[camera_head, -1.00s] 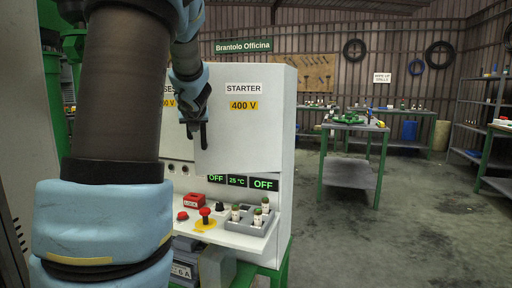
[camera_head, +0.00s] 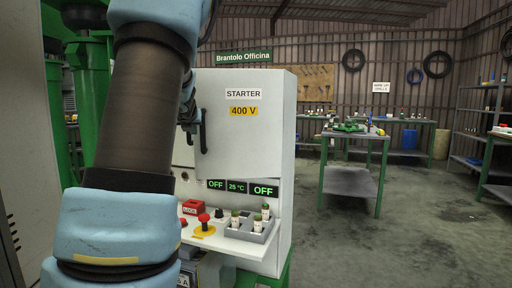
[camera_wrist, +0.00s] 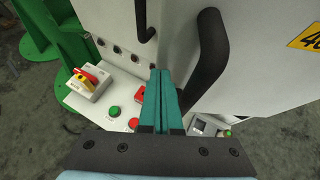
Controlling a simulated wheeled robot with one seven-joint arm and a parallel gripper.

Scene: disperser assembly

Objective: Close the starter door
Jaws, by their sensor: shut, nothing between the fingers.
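The starter door (camera_head: 255,140) is a white panel with a STARTER label and a yellow 400 V label on the cabinet front. Its black handle (camera_wrist: 207,62) shows large in the wrist view, at the door's left side. I cannot tell for certain whether the door is flush or slightly ajar. My gripper (camera_wrist: 163,75) is shut and empty, its teal fingers together.
A second black handle (camera_wrist: 146,22) is on the panel to the left. Below is a control shelf with a red emergency button (camera_head: 204,218), a red lock box (camera_head: 192,207) and a grey tray (camera_head: 250,230) of small bottles. Open floor lies right, with a green-legged table (camera_head: 350,182) beyond.

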